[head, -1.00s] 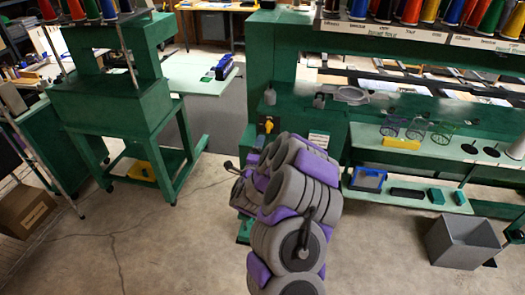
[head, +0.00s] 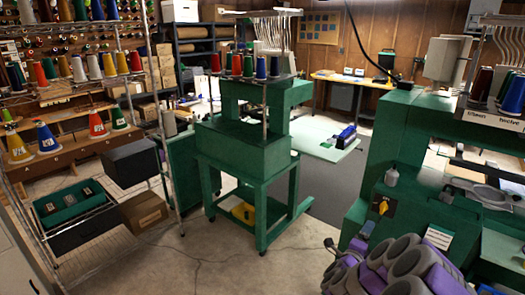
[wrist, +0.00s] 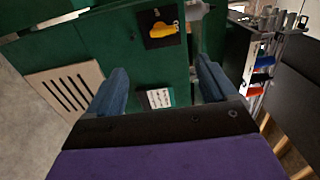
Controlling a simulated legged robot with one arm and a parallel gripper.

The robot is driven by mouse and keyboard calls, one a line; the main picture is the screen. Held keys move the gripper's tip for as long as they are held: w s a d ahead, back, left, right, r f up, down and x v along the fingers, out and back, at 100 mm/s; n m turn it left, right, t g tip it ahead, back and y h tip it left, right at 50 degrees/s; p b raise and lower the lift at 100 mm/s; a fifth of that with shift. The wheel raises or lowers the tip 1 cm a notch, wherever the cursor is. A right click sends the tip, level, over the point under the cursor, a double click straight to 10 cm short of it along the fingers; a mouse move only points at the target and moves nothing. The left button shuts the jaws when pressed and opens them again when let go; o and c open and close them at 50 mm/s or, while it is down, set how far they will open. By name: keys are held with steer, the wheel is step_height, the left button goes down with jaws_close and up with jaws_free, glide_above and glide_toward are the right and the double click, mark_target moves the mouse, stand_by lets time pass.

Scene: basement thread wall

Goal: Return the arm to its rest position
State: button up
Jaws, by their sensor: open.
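My arm, grey with purple covers, shows folded at the bottom right of the head view, and part of it is cut off by the frame edge. In the wrist view my gripper (wrist: 160,92) has its two blue fingers wide apart with nothing between them. Beyond the fingers is a green machine body (wrist: 110,60) with a yellow switch (wrist: 161,30) on a black plate and a white label (wrist: 159,98). The fingertips appear apart from it.
A green embroidery machine (head: 240,150) stands mid-view, and a larger one (head: 400,135) is at the right beside my arm. A wire rack (head: 85,215) with thread cones and boxes is at the left. Bare concrete floor (head: 190,265) is open in front.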

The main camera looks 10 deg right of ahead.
steer(key=w+a+r+n+t+y, duration=0.1)
steer(key=w+a+r+n+y, duration=0.2)
steer(key=a, duration=0.5)
steer(key=w+a+r+n+t+y, duration=0.1)
steer(key=w+a+r+n+y, duration=0.1)
steer(key=a+n+y, duration=0.5)
steer(key=s+a+r+n+g+y, duration=0.1)
steer(key=s+a+n+g+y, duration=0.2)
steer(key=a, duration=0.5)
steer(key=s+a+r+n+y, duration=0.1)
steer(key=s+a+n+y, duration=0.1)
steer(key=s+a+n, duration=0.35)
steer(key=s+a+n+g, duration=0.2)
steer(key=s+a+g, duration=0.1)
steer(key=s, duration=0.4)
steer(key=s+a+n+g, duration=0.2)
steer(key=s+a+n, duration=0.15)
steer(key=s, duration=0.25)
steer(key=s+d+r+n+g, duration=0.1)
steer(key=s+n+g, duration=0.1)
steer(key=s, duration=1)
steer(key=s+d+r+n+g+h, duration=0.1)
steer(key=s+g, duration=0.4)
steer(key=s, duration=0.8)
steer(key=shift+d+r+n+h, duration=0.3)
steer(key=shift+d+r+n, duration=0.25)
steer(key=shift+r, duration=0.1)
